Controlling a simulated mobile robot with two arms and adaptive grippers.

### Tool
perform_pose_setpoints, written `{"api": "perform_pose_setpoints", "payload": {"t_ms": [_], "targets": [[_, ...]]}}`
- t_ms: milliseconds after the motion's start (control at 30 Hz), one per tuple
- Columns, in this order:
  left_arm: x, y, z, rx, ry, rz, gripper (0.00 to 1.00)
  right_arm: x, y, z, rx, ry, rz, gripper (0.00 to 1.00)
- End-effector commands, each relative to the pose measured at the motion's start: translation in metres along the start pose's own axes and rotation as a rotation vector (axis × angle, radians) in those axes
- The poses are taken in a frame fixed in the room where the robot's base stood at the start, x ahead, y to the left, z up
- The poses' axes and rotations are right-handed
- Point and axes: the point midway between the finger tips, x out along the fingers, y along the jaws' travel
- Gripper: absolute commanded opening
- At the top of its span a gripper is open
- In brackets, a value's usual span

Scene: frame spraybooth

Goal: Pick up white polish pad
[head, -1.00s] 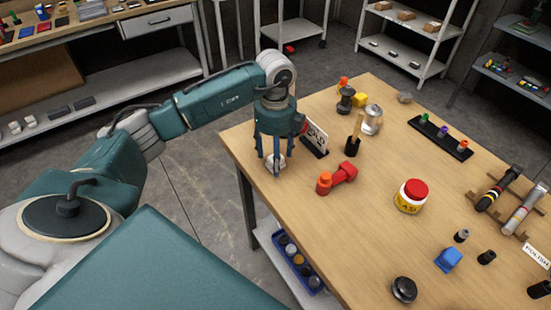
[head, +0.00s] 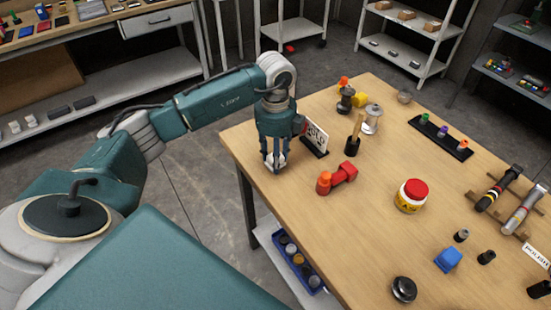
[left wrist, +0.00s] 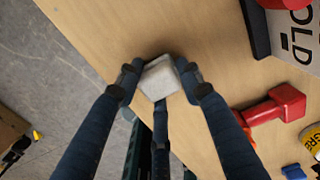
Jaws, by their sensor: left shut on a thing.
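The white polish pad (left wrist: 160,78) shows in the left wrist view as a pale, blocky piece between the fingertips. In the head view it is a small pale patch (head: 275,157), partly hidden by the fingers. I cannot tell whether the pad touches the table. My right gripper is not in view.
A sign on a dark stand (head: 316,139) stands just right of my left gripper. A red tool with an orange end (head: 337,178) lies nearby. A yellow jar with a red lid (head: 410,195) stands further right. The wooden table (head: 370,240) is bare at its near middle.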

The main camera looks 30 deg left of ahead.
Motion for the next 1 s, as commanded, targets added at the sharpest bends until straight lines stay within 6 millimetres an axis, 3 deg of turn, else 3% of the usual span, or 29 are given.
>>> {"api": "perform_pose_setpoints", "payload": {"t_ms": [267, 500, 700, 1000], "targets": [[-0.043, -0.002, 0.001, 0.0, -0.003, -0.007, 0.11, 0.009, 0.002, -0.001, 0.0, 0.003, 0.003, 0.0], [-0.117, -0.002, 0.001, 0.001, -0.003, -0.01, 0.11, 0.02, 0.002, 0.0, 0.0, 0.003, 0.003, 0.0], [-0.167, -0.001, 0.001, 0.0, -0.004, -0.005, 0.11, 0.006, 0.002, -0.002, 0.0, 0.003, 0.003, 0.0], [-0.194, 0.0, 0.0, 0.0, -0.002, -0.001, 0.11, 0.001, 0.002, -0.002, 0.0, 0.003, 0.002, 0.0]]}}
